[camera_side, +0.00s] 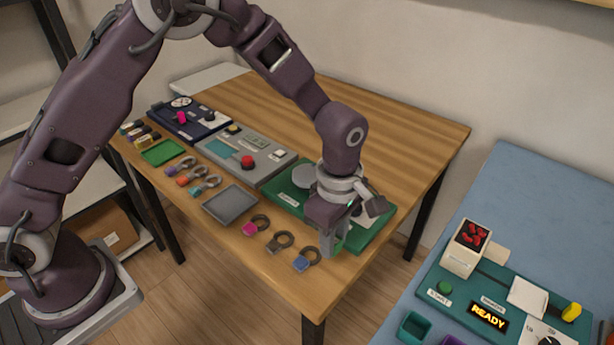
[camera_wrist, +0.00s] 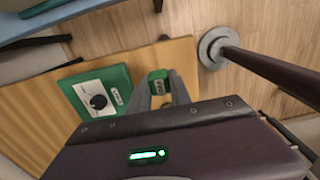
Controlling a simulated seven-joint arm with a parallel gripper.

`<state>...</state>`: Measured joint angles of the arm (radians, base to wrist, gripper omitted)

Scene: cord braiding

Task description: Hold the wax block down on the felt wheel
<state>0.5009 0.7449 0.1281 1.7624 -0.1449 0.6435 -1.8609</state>
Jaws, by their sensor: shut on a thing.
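My gripper (camera_wrist: 160,88) is shut on a small green block with a grey lower face (camera_wrist: 158,75), which I take as the wax block. In the side view my gripper (camera_side: 333,245) points down near the front right edge of the wooden table, and the block is mostly hidden by the fingers. A grey round disc (camera_side: 304,176), likely the felt wheel, sits on a green board (camera_side: 284,191) behind and left of my gripper. The block appears apart from the disc. The disc is not visible in the wrist view.
The green board carries a white plate with a black knob (camera_wrist: 98,101). Several ring-shaped pieces with coloured ends and a grey tray (camera_side: 230,204) lie along the table's front. A grey console with a red button (camera_side: 247,162) stands left. A blue table (camera_side: 520,205) is at right.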

